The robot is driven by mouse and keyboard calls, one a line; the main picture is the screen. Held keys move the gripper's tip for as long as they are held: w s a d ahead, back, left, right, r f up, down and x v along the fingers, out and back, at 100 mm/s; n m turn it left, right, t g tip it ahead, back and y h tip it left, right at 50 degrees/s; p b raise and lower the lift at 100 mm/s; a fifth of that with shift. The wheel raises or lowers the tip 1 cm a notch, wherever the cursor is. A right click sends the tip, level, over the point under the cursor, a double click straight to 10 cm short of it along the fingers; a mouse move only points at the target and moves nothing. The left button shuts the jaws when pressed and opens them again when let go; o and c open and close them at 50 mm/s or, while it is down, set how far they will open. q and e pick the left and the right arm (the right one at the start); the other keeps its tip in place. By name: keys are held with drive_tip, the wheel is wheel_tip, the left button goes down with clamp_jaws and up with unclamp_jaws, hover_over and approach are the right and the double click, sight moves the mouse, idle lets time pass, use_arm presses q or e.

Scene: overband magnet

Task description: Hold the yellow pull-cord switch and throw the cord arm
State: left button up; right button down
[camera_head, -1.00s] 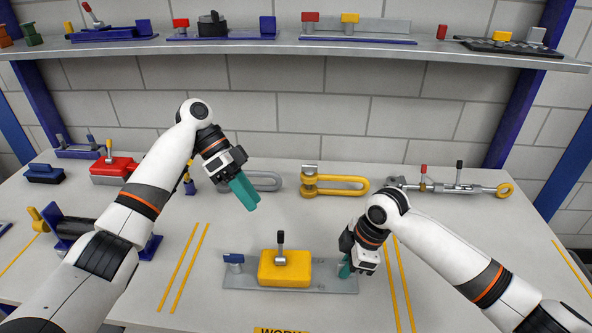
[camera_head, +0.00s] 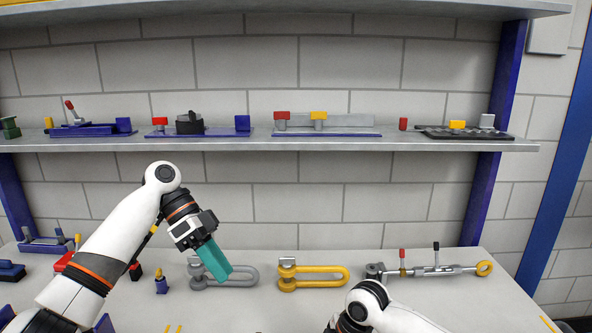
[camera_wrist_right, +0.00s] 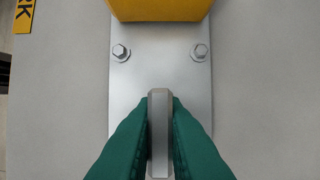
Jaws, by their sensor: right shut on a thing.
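In the right wrist view, the yellow pull-cord switch (camera_wrist_right: 160,8) shows only as the edge of its body at the top. Its grey base plate (camera_wrist_right: 135,78) runs below it with two bolts. My right gripper (camera_wrist_right: 160,105) is shut on an upright grey tab (camera_wrist_right: 159,135) at the end of that plate. The cord arm is out of view now. In the head view, my left gripper (camera_head: 214,260) has its teal fingers together and empty, raised above the bench, well apart from the switch. The switch and my right fingers are below the head view.
A grey shackle (camera_head: 240,282), a yellow shackle (camera_head: 315,285) and a turnbuckle-like rod (camera_head: 435,271) lie along the back of the bench. A shelf (camera_head: 280,145) with several fixtures crosses the wall above. Small blue and red items sit at the left.

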drive_tip(key=c, duration=1.4)
unclamp_jaws()
drive_tip(key=shift+r, duration=0.1)
drive_tip(key=a+p+v, duration=0.2)
drive_tip(key=p+v, duration=0.7)
drive_tip(key=v, duration=1)
drive_tip(key=shift+r+p, duration=0.3)
drive_tip(key=shift+r, duration=0.2)
drive_tip(key=shift+s, duration=0.1)
